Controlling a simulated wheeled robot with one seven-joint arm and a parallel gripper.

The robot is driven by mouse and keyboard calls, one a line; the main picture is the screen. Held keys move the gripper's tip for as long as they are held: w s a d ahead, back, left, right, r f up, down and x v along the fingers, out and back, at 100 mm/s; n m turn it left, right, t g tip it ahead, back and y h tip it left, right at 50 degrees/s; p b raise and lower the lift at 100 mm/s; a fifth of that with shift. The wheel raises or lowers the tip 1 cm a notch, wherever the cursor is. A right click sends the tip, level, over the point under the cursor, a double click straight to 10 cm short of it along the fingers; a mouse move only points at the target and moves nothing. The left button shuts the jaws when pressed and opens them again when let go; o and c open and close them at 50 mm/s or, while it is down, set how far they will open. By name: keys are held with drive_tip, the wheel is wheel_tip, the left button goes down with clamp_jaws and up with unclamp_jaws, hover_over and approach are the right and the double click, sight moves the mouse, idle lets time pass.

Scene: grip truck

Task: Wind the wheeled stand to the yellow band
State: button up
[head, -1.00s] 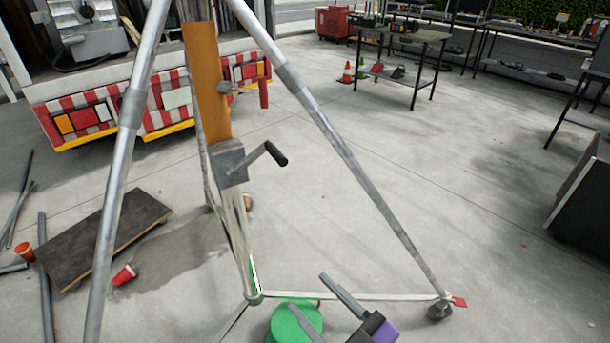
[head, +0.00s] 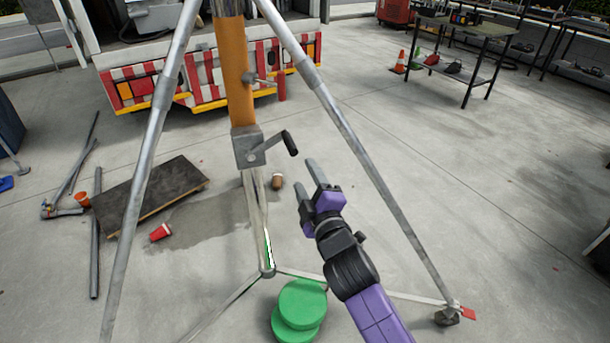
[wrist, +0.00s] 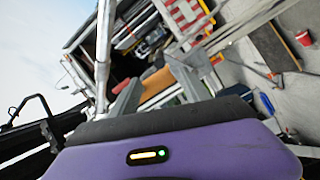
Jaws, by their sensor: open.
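The wheeled stand (head: 368,170) rises in front of me on splayed metal legs, with a caster at the foot of its right leg. Its centre column has an orange upper section (head: 234,80) above a grey gearbox (head: 249,147). A crank with a black handle (head: 290,143) sticks out to the right of the gearbox. I cannot make out a yellow band on the column. My gripper (head: 313,180) is open and empty, below and right of the crank handle and apart from it. In the wrist view the orange section (wrist: 158,82) shows beyond the fingers.
Green discs (head: 299,305) sit low by the stand's base. A dark board (head: 150,192), a red cup (head: 160,232) and loose pipes (head: 95,235) lie on the left floor. A truck (head: 135,85) with red-and-white stripes stands behind.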

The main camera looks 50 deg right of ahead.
sight(291, 147)
drive_tip(key=p+x, duration=0.1)
drive_tip(key=x, duration=1.3)
clamp_jaws()
drive_tip(key=shift+f, duration=0.1)
idle(1.3)
drive_tip(key=w+a+f+b, duration=0.1)
drive_tip(key=a+f+b, duration=0.1)
drive_tip(key=f+b, duration=0.6)
drive_tip(key=w+a+f+b, duration=0.1)
drive_tip(key=a+f+b, duration=0.2)
drive_tip(key=f+b, duration=0.5)
drive_tip(key=b, duration=0.3)
drive_tip(key=shift+w+f, duration=0.2)
drive_tip(key=shift+w, duration=0.1)
